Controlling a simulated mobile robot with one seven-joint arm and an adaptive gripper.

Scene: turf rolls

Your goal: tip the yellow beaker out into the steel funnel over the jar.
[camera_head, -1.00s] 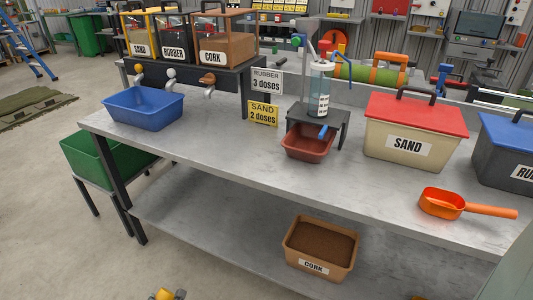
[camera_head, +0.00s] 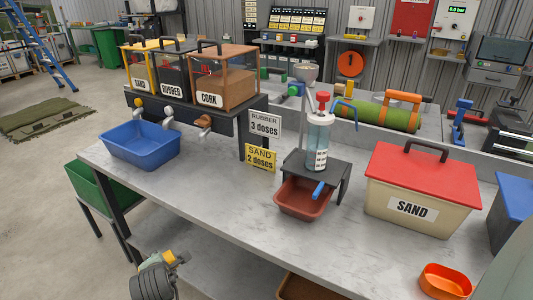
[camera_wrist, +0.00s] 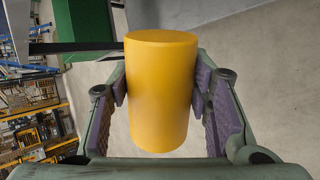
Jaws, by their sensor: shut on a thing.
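The yellow beaker (camera_wrist: 160,95) is held between the two purple-padded fingers of my gripper (camera_wrist: 162,100) in the wrist view. Its visible end looks flat, and I cannot see what is inside. In the head view my gripper (camera_head: 176,260) is at the bottom, left of centre, low in front of the bench, with a small yellow part of the beaker (camera_head: 169,257) showing. A grey steel funnel (camera_head: 305,73) stands toward the back of the bench, far from my gripper. What is under the funnel is mostly hidden behind the clear pump dispenser.
The bench top (camera_head: 240,207) lies between my gripper and the funnel. It carries a blue tub (camera_head: 140,145), hoppers (camera_head: 225,75), a clear red-topped dispenser (camera_head: 320,138) over a red tray (camera_head: 303,199), and a sand bin (camera_head: 415,205). An orange scoop (camera_head: 446,281) is at lower right.

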